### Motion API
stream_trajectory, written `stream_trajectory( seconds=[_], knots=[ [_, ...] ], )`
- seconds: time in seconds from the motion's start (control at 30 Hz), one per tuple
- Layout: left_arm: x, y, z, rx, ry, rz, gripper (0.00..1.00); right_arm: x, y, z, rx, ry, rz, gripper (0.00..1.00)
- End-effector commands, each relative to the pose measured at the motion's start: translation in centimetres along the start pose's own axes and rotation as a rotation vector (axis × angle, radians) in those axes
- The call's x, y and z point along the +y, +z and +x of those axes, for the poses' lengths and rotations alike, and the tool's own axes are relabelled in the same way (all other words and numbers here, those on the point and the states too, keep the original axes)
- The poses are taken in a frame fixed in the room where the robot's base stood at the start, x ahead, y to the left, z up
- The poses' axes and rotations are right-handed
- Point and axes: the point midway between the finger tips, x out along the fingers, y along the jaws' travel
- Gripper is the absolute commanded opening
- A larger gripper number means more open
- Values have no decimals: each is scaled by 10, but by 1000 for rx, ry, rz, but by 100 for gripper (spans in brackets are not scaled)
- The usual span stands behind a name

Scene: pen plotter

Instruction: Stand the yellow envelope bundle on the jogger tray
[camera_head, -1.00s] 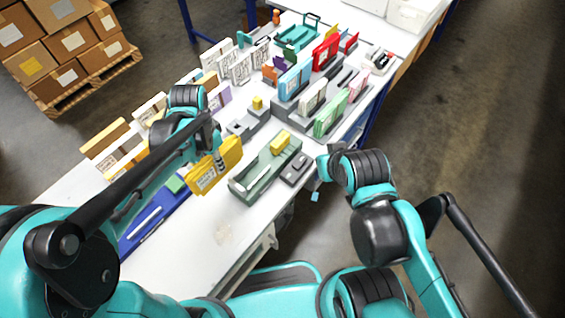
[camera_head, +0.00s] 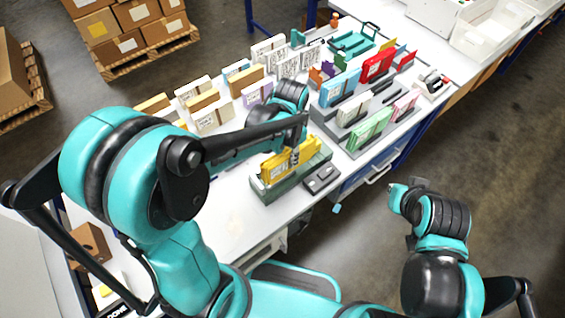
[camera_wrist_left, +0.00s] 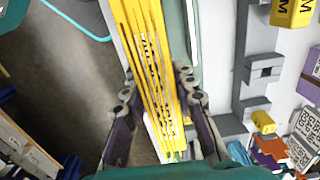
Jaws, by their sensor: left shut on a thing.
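The yellow envelope bundle (camera_head: 277,170) stands upright on its long edge, at the green jogger tray (camera_head: 266,193). In the head view it appears within the tray's outline; whether it rests on the tray floor I cannot tell. My left gripper (camera_head: 296,156) is shut on the bundle's upper part. In the left wrist view the bundle (camera_wrist_left: 150,65) lies between the two dark fingers, with green tray surface (camera_wrist_left: 175,40) beside it. My right gripper (camera_head: 397,194) hangs off the table's right side, and its fingers are too unclear to read.
A dark grey block device (camera_head: 322,178) sits just right of the tray. Grey racks with green (camera_head: 370,130), blue and red (camera_head: 377,66) bundles stand beyond. Several white and brown bundles stand at the back left. White tabletop (camera_head: 235,215) is clear in front.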

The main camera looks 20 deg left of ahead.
Motion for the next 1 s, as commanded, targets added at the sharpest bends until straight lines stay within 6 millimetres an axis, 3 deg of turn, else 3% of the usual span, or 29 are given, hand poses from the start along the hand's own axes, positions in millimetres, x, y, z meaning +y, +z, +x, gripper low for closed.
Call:
stream_trajectory(
  seconds=[0.1, 0.23, 0.37, 0.57, 0.97, 1.0],
  knots=[
    [-20, 4, 13, 0, 0, -3, 0, 0, 4, 6, 0, 0, 0, 0],
    [-29, 6, 18, 0, 0, -1, 0, 0, 5, 7, 0, 0, 0, 0],
    [-30, 6, 28, 0, 0, 1, 0, 0, 8, 10, 0, 0, 0, 0],
    [-29, 6, 58, 0, 0, 1, 0, 0, 15, 21, 0, 0, 0, 0],
    [-29, 6, 62, 0, 0, 1, 0, 0, 17, 23, 0, 0, 0, 0],
    [-29, 6, 61, 0, 0, 1, 37, 0, 16, 22, 0, 0, 0, 0]
  ],
)
